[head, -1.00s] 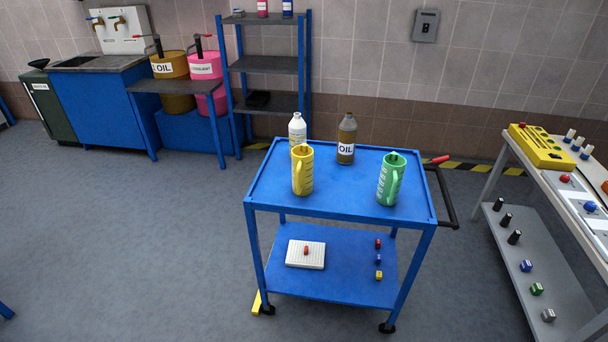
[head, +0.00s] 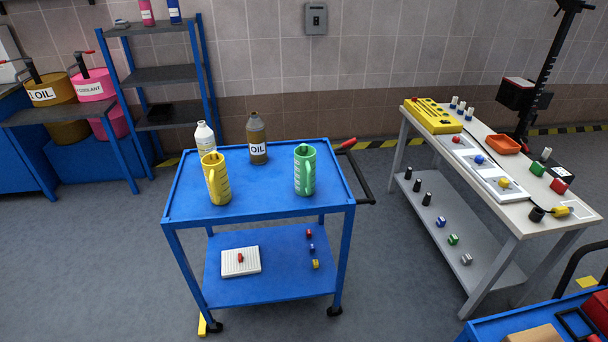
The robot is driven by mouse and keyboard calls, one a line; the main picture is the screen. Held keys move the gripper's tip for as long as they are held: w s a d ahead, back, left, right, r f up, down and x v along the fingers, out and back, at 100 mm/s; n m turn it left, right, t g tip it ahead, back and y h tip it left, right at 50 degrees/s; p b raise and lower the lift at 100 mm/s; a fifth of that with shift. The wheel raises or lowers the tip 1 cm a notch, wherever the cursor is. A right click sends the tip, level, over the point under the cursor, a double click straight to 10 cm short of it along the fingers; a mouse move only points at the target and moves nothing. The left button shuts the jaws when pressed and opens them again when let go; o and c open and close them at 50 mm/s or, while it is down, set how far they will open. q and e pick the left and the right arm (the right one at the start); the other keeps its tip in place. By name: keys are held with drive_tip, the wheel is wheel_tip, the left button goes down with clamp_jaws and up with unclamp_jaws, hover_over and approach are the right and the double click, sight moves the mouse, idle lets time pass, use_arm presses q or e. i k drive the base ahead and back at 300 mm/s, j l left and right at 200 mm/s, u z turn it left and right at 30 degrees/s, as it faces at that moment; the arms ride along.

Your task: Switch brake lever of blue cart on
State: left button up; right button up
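The blue cart (head: 262,205) stands in the middle of the head view, with a blue top and a lower shelf. A black handle (head: 366,182) sticks out on its right side. A lever with a red grip (head: 347,144) shows at the cart's right rear, beside the handle; I cannot tell which position it is in. A yellow jug (head: 215,180), a green jug (head: 303,172), a white bottle (head: 205,138) and an oil bottle (head: 257,140) stand on the top. Neither of my grippers is in view.
A grey-white workbench (head: 520,215) with small parts stands to the right, with a floor gap between it and the cart. Another blue surface (head: 488,330) is at the lower right. A blue shelf rack (head: 160,76) stands at the back left. The front-left floor is clear.

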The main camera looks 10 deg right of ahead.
sight(352, 141)
drive_tip(key=i+l, duration=1.1)
drive_tip(key=i, duration=0.15)
